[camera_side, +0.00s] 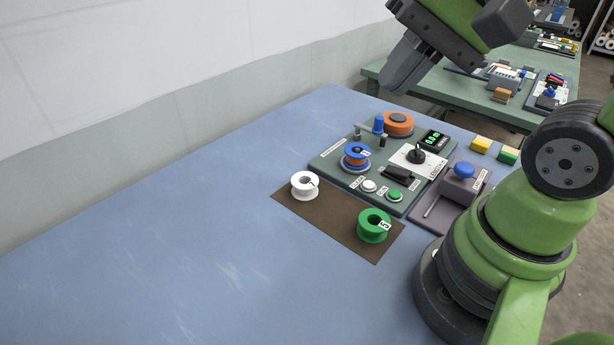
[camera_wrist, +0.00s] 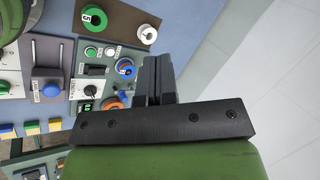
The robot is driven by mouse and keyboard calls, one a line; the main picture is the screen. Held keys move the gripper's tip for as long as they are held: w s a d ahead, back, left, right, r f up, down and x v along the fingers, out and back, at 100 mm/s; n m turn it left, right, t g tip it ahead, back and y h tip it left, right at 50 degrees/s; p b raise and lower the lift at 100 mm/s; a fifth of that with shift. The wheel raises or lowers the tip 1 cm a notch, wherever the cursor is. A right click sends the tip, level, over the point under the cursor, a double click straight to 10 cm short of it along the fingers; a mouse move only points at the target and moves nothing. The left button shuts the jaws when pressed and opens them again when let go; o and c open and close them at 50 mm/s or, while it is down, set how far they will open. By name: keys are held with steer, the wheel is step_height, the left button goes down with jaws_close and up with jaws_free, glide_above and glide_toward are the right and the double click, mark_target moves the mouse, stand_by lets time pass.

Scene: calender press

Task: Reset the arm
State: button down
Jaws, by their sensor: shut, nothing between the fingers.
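My gripper (camera_side: 403,72) is raised high above the back of the blue table in the side view, well clear of everything on it. In the wrist view its dark fingers (camera_wrist: 157,66) are together with nothing between them. The panel also shows in the wrist view (camera_wrist: 78,69).
A brown mat (camera_side: 335,222) holds a white spool (camera_side: 304,186) and a green spool (camera_side: 374,226). A grey unit with a blue knob (camera_side: 464,171) stands right of the panel. Yellow and green blocks (camera_side: 481,144) lie behind it. A wall borders the table; its left part is clear.

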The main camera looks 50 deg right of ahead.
steer(key=s+r+n, duration=0.1)
steer(key=n, duration=0.1)
steer(key=s+r+n+t+h, duration=0.1)
steer(key=s+r+n+t, duration=0.1)
steer(key=n, duration=0.1)
steer(key=shift+d+n+h, duration=0.2)
steer(key=shift+n+h, duration=0.1)
stand_by(1.4)
